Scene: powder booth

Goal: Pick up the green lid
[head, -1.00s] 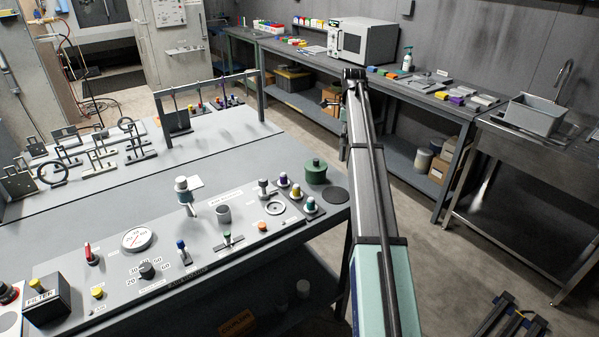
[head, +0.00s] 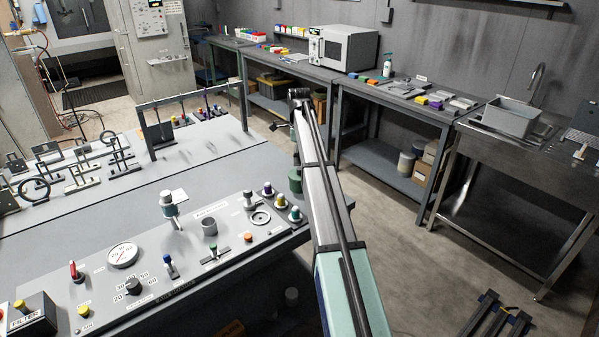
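A green round container (head: 295,179) stands at the right end of the grey control bench. Only a strip of its left side shows; my arm hides the rest, so I cannot make out its green lid separately. My gripper (head: 277,126) is small and dark at the far end of my arm, beyond the container and apart from it in the picture. Its fingers are too small to tell open from shut, and I see nothing held in it.
Several coloured knobs (head: 281,201) stand just left of and below the container. A metal frame (head: 158,134) rises at the bench's back edge. A workbench with a microwave (head: 343,47) and a sink (head: 512,118) line the wall. Open floor lies between.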

